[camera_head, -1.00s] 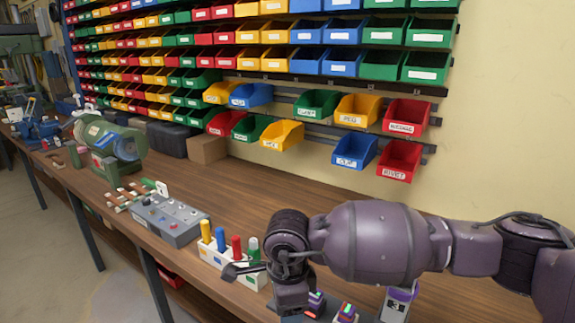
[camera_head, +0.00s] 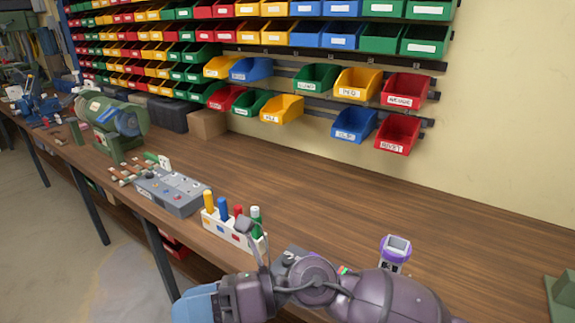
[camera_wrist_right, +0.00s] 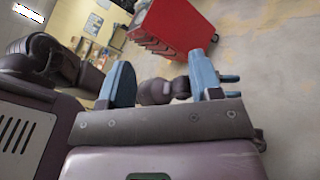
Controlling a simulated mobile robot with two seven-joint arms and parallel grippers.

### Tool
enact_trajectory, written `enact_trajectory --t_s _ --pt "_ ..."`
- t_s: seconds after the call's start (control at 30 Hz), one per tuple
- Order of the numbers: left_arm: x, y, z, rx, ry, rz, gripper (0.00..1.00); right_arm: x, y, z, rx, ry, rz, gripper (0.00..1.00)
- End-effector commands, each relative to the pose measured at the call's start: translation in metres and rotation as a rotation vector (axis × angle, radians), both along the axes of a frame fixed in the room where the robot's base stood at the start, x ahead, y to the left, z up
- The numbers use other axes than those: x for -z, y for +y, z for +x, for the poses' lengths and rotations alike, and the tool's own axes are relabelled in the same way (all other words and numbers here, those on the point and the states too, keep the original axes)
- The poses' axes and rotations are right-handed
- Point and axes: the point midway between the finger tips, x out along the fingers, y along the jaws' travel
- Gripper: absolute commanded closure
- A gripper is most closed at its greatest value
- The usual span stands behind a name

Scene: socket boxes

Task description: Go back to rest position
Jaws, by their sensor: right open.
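My right gripper (camera_wrist_right: 163,82) shows in the right wrist view with its two blue fingers wide apart and nothing between them. In the head view, its blue finger (camera_head: 195,303) is at the bottom edge, off the front of the workbench. My right arm crosses the bottom of that view. My left gripper does not show in the head view. Small blue finger-like parts behind the right finger in the wrist view may belong to it, but they are partly hidden.
The wooden workbench (camera_head: 330,213) has wide clear room in the middle. A white block with coloured pegs (camera_head: 232,230), a grey control box (camera_head: 172,190) and a purple-and-white device (camera_head: 394,254) stand on it. A red cabinet (camera_wrist_right: 172,27) is on the floor.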

Motion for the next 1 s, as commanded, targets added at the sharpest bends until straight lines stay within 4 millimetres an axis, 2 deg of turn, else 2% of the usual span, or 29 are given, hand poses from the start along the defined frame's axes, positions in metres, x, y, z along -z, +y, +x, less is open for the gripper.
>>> enact_trajectory --t_s 0.1,0.2,0.3,0.43,0.6,0.73,0.87,1.0 --pt "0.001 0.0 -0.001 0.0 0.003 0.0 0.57 -0.028 -0.014 0.015 0.167 0.23 0.21 0.42" --pt "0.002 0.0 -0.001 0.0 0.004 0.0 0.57 -0.044 -0.036 0.035 0.315 0.422 0.37 0.42" --pt "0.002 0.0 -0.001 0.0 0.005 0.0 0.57 -0.049 -0.066 0.057 0.473 0.617 0.515 0.42" --pt "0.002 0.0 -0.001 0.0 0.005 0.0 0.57 -0.038 -0.116 0.084 0.685 0.874 0.683 0.42" --pt "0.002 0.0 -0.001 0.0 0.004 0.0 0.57 0.002 -0.188 0.103 0.976 1.21 0.869 0.42" --pt "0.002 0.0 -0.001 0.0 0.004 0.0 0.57 0.046 -0.243 0.098 1.197 1.457 0.98 0.42" --pt "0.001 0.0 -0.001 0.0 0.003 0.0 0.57 0.092 -0.289 0.078 1.408 1.685 1.063 0.42" --pt "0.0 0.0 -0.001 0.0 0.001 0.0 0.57 0.141 -0.333 0.037 1.642 1.928 1.127 0.42"
